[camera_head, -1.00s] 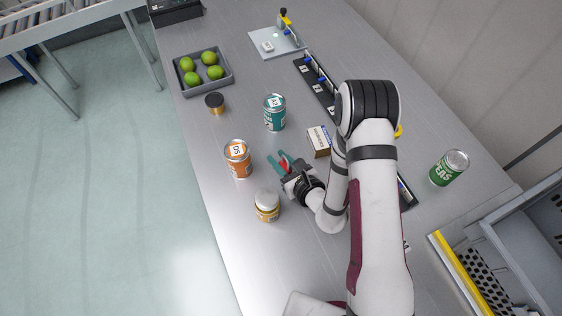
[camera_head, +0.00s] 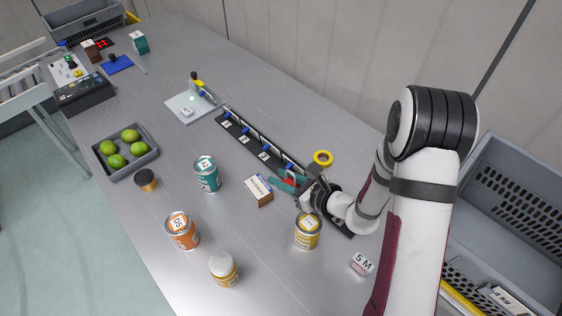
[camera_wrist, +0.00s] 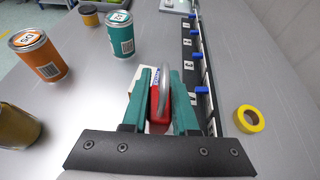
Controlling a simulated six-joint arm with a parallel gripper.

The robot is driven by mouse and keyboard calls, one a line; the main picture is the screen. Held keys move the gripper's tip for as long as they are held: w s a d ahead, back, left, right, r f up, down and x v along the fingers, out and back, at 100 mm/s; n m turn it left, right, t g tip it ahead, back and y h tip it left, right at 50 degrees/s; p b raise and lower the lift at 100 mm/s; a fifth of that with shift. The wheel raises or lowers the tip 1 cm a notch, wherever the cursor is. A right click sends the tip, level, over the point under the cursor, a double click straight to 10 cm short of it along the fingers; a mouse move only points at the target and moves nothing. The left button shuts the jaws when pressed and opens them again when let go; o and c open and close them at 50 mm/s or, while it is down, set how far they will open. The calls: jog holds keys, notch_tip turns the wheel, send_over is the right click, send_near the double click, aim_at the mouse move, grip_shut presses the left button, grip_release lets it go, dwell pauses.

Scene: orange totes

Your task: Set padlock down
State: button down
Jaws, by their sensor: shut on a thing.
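My gripper (camera_head: 290,184) is shut on a red padlock (camera_wrist: 159,103) with a silver shackle. The gripper is beside the near part of a black rail (camera_head: 250,143) with blue pegs and numbered labels. I cannot tell whether the padlock touches anything below.
A small labelled box (camera_head: 259,192) stands left of the gripper, and a yellow can (camera_head: 307,232) stands near my wrist. A yellow tape roll (camera_head: 323,158) lies beyond the rail. Teal (camera_head: 207,175) and orange (camera_head: 182,231) cans stand to the left. A grey tote (camera_head: 520,190) is at right.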

jog(key=shift+m+t+h, duration=0.7)
jog(key=w+d, duration=0.1)
jog(key=w, duration=0.1)
jog(key=w+d, duration=0.2)
jog(key=w, duration=0.1)
jog(key=w+d, duration=0.1)
jog(key=w, duration=0.2)
jog(key=shift+w+d+f, duration=0.2)
jog(key=shift+d+f, duration=0.1)
jog(key=shift+d, duration=0.1)
jog(key=w+d+r+m+t+h, duration=0.2)
jog(key=w+d+m+h, duration=0.15)
jog(key=w+d, duration=0.7)
send_over(296, 138)
jog(key=f, duration=0.6)
jog(key=shift+d+f, duration=0.3)
jog(key=shift+f, duration=0.1)
jog(key=f, duration=0.4)
jog(key=shift+a, duration=0.3)
jog(key=shift+f, duration=0.2)
jog(key=shift+f, duration=0.1)
jog(key=c, duration=0.7)
grip_release()
